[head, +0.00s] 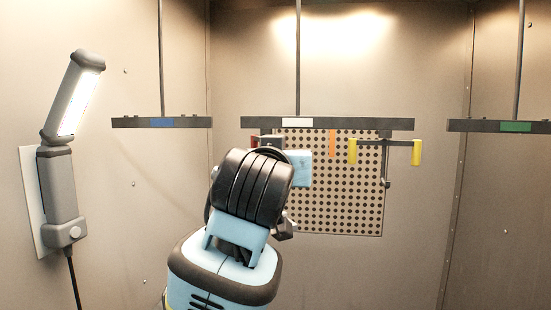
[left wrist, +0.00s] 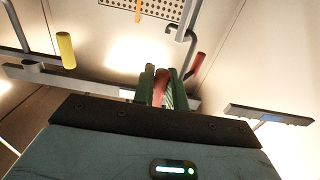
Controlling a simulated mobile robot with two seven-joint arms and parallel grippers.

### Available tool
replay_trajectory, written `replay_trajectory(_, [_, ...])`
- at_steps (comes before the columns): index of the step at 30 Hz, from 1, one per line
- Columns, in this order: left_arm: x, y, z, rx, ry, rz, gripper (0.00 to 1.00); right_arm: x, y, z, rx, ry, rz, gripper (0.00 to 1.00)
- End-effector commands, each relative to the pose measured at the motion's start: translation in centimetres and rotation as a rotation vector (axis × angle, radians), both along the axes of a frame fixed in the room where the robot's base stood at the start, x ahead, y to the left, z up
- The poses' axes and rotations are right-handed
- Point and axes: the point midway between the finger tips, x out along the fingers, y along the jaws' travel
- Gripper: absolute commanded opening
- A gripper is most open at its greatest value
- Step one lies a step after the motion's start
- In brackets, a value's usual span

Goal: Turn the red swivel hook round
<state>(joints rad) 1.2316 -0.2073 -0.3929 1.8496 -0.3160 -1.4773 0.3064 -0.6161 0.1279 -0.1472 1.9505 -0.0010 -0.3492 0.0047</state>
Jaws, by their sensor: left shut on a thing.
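Another red grip (left wrist: 196,65) stands to the right, beside a grey hooked rod (left wrist: 184,45). My left fingers are hidden in the head view. My right gripper is in neither view.
A dark hanging bar with a white label (head: 298,122) carries a yellow-ended hook (head: 416,152) and an orange tag (head: 332,143). Behind is a perforated panel (head: 340,212). Blue-labelled (head: 130,122) and green-labelled (head: 470,125) bars hang either side. A lamp (head: 62,190) is at left.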

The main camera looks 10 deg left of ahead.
Motion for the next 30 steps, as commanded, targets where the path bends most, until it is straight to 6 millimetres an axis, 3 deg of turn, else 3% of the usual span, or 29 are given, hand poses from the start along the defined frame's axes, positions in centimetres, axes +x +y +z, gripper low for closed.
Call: replay_trajectory(30, [3.1,-2.1,0.0,0.000,0.001,0.000,0.09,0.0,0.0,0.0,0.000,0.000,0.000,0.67])
